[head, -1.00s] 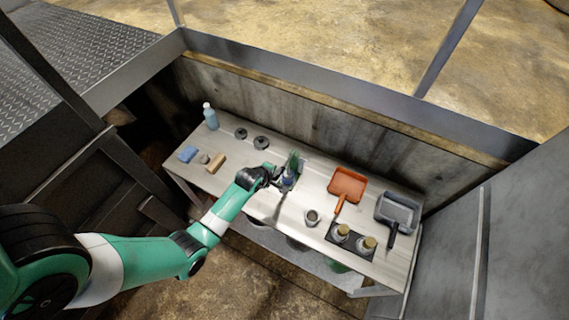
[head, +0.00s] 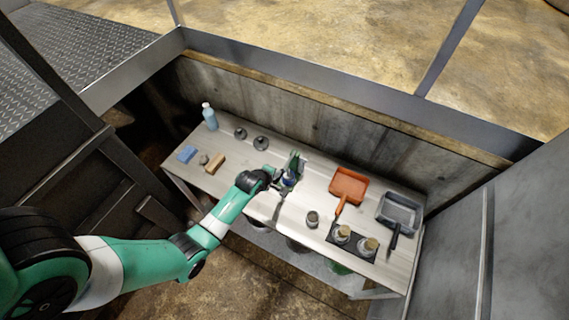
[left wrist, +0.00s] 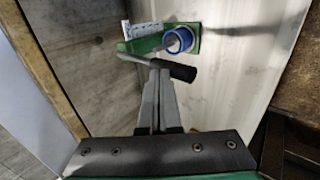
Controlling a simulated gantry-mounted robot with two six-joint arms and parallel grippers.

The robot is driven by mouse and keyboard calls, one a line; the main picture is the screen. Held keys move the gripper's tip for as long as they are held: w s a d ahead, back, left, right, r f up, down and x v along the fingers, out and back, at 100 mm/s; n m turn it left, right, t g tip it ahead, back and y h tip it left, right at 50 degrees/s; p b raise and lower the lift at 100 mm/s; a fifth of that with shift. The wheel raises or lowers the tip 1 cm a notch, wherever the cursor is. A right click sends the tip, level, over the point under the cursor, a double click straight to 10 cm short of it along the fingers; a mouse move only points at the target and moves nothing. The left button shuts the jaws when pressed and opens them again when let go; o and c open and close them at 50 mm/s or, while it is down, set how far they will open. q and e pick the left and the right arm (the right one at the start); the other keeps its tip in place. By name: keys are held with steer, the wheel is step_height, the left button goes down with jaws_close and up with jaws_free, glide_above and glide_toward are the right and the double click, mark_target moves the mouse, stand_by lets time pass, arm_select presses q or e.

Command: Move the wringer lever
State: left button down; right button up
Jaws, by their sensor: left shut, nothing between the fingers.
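The wringer (head: 295,164) stands on the bench, a small green device with a blue ring. In the left wrist view its green base and blue ring (left wrist: 178,40) are at the top. Its lever (left wrist: 180,71) is a grey rod with a black grip, lying across the picture just ahead of my fingers. My left gripper (head: 279,186) is at the near side of the wringer. Its fingers are shut with nothing between them, and the tips (left wrist: 160,72) appear at the black grip; I cannot tell whether they touch it. My right gripper is not in view.
On the bench to the right are an orange dustpan (head: 348,186), a grey dustpan (head: 398,213), a cup (head: 312,219) and two brushes on a dark mat (head: 350,252). To the left are a blue bottle (head: 209,116), a sponge (head: 187,154) and a wooden block (head: 215,164). A wall (head: 300,108) runs behind.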

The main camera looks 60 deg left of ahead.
arm_select(q)
steer(key=shift+f+b, duration=1.6)
steer(key=shift+f, duration=0.35)
steer(key=shift+r, duration=0.1)
steer(key=p+v, duration=0.2)
steer(key=shift+w+r+p, duration=0.1)
steer(key=shift+r+p, duration=0.15)
steer(key=shift+p, duration=0.15)
steer(key=p+v, duration=0.6)
stand_by(0.3)
stand_by(0.4)
